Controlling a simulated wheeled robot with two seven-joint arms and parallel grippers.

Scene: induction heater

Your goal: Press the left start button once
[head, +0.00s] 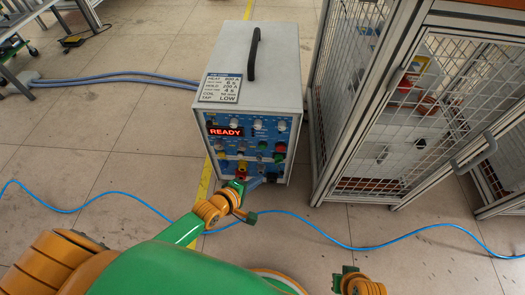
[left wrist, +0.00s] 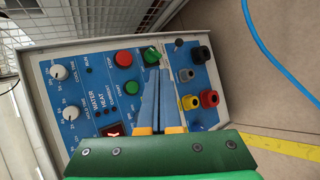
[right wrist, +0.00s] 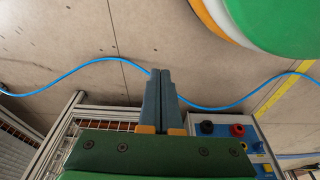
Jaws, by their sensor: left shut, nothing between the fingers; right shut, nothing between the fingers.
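The induction heater (head: 245,85) is a grey box with a blue control panel (head: 247,135) and a lit red READY display (head: 225,131). In the left wrist view the panel lies turned on its side. It shows a green push button (left wrist: 118,88), a red button (left wrist: 123,58), and a second green control (left wrist: 152,55). Which one is the left start button cannot be read. My left gripper (left wrist: 157,72) is shut and empty before the panel, tips over the edge of the second green control; contact cannot be told. My right gripper (right wrist: 160,72) is shut and empty, away from the panel.
A mesh-sided metal frame (head: 345,120) stands close right of the heater. A blue hose (head: 330,238) crosses the floor in front. Grey cables (head: 120,78) run left from the heater. Coloured sockets (left wrist: 209,98) sit on the lower panel. A black handle (head: 253,55) tops the heater.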

